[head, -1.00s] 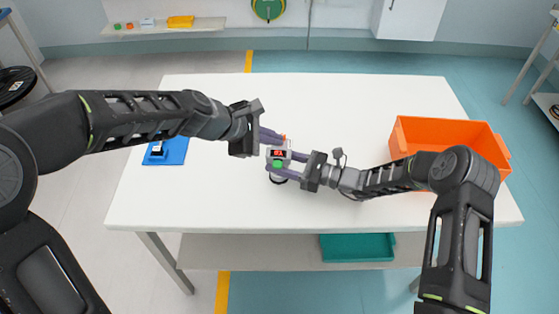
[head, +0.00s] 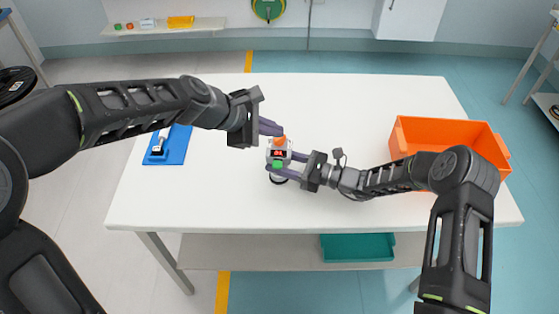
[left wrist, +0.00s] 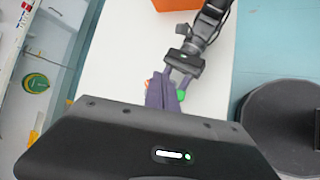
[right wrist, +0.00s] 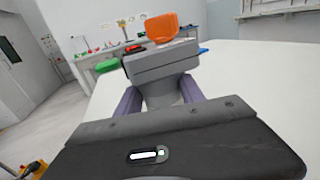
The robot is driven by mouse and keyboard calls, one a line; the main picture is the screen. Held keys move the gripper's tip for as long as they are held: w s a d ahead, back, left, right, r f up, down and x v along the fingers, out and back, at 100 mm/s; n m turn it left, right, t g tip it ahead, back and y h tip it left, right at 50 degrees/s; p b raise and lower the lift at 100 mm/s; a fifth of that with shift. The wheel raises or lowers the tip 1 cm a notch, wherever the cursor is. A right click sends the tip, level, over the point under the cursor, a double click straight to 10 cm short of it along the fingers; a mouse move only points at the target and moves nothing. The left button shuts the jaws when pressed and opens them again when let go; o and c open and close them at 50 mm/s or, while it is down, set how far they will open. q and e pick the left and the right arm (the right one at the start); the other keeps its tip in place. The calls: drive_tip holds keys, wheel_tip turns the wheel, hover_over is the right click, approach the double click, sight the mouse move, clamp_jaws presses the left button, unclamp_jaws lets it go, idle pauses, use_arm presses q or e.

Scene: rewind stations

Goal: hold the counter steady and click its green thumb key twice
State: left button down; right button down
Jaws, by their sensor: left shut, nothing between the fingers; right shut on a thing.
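The counter (head: 277,154) stands on the white table with a small red display, an orange part (head: 280,140) on its far side and a green thumb key (head: 277,164) on its near side. In the right wrist view its grey body (right wrist: 160,72) sits between my fingers, with the orange part above and the green key at left. My right gripper (head: 279,169) is shut on the counter. My left gripper (head: 280,130) is shut and empty, just beyond the orange part; I cannot tell whether they touch. In the left wrist view its fingers (left wrist: 163,95) partly hide the counter.
An orange bin (head: 447,137) stands at the table's right. A blue stand (head: 167,146) is at the left, partly under my left arm. A teal tray (head: 357,247) lies on the lower shelf. The table's front and back middle are clear.

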use_arm(q)
drive_tip(key=shift+f, duration=0.1)
approach(282, 161)
drive_tip(key=shift+w+d+r+x, duration=0.1)
drive_tip(key=shift+x, duration=0.8)
drive_tip(key=shift+w+d+r+x, duration=0.1)
drive_tip(key=shift+x, duration=0.85)
drive_tip(key=shift+d+r+x, duration=0.1)
drive_tip(key=shift+r+x, duration=0.05)
drive_tip(key=shift+x, duration=0.75)
drive_tip(key=shift+f, duration=0.15)
drive_tip(key=shift+f, duration=0.5)
idle(0.3)
drive_tip(key=shift+a+r, duration=0.1)
drive_tip(key=shift+r, duration=0.65)
